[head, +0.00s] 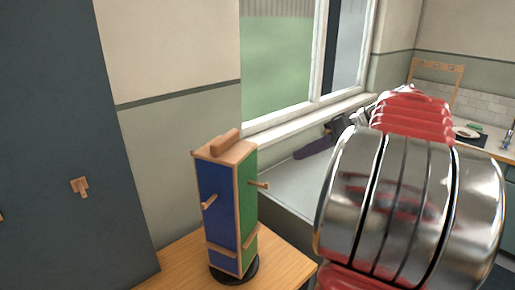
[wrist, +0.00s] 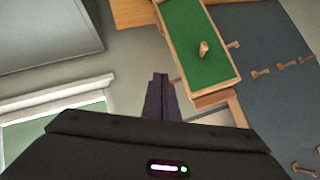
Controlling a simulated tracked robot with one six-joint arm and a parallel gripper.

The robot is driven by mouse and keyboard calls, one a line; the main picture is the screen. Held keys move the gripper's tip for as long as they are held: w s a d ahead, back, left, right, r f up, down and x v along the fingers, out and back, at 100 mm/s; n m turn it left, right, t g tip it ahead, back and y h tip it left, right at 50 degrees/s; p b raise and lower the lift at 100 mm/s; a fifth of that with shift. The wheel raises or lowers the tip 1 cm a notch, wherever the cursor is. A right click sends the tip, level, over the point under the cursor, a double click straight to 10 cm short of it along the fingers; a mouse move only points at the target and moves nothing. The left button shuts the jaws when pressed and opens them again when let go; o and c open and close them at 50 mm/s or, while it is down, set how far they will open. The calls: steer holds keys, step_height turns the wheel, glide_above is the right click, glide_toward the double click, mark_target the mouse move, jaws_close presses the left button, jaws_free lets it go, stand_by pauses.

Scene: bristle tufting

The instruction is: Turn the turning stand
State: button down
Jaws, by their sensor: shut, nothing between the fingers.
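The turning stand (head: 220,205) is a tall block on a round black base (head: 234,272), upright on a wooden table. In the head view it shows a blue face (head: 218,208) at left and a green face (head: 246,190) at right, each with a wooden peg, and a wooden handle (head: 225,141) on top. The wrist view shows its green face (wrist: 189,28) with one peg (wrist: 203,49). My gripper (head: 298,154) is shut and empty, to the right of the stand and apart from it; its dark fingers also show in the wrist view (wrist: 160,78).
The wooden table (head: 185,262) has bare top around the base. A dark blue-grey panel with pegs (head: 60,130) stands at left. A window (head: 290,60) and its sill are behind; a grey worktop (head: 285,183) lies below it. A chair (head: 437,75) is far right.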

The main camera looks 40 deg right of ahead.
steer(key=shift+w+d+r+m+t+y, duration=0.15)
steer(key=shift+w+r+m+t, duration=0.2)
steer(key=shift+m, duration=1.65)
steer(key=shift+w+d+r+m+t+y, duration=0.15)
steer(key=shift+r+m, duration=0.35)
steer(key=shift+m, duration=1.5)
steer(key=shift+w+d+r+m+t, duration=0.2)
steer(key=shift+w+r+m, duration=0.2)
steer(key=shift+m, duration=1.6)
steer(key=w+r+x, duration=0.1)
steer(key=x, duration=1.2)
steer(key=shift+a+r, duration=0.3)
steer(key=shift+a, duration=0.1)
steer(key=shift+w, duration=0.25)
